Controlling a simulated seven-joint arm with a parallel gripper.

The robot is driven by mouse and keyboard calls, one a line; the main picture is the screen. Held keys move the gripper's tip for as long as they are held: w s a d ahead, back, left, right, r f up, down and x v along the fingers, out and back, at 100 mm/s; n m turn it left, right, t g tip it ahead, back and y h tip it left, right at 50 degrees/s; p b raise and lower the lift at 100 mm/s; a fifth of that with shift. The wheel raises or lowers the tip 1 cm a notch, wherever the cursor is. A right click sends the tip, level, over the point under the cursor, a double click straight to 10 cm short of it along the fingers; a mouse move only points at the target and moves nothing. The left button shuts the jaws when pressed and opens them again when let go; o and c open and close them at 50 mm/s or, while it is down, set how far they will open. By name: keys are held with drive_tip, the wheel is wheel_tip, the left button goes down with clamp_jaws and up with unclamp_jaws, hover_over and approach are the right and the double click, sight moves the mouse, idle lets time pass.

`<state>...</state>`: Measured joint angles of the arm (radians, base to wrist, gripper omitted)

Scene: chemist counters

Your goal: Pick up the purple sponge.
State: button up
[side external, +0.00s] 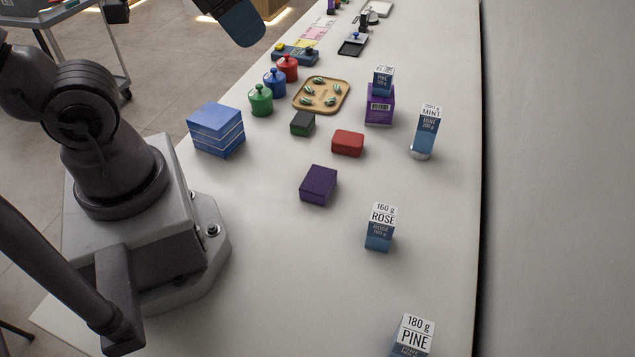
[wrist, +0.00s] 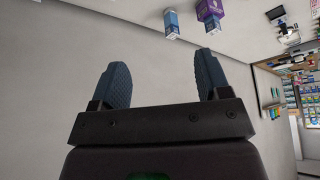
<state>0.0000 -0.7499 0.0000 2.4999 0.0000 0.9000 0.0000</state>
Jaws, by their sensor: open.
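The purple sponge (side external: 318,185) is a small dark purple block lying on the white counter, near the middle of the side external view. It stands alone, with bare counter around it. I cannot make it out in the wrist view. My gripper shows in the wrist view (wrist: 162,82) with its two dark blue fingers spread apart and nothing between them.
A red block (side external: 348,143) and a dark green block (side external: 303,123) lie behind the sponge. A blue stack (side external: 216,131) is to its left. A ROSE box (side external: 380,228) stands at its lower right, a PINE box (side external: 412,336) nearer. A tray (side external: 346,84) lies farther back.

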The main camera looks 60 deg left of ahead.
drive_tip(key=o, duration=0.3)
drive_tip(key=shift+o, duration=0.2)
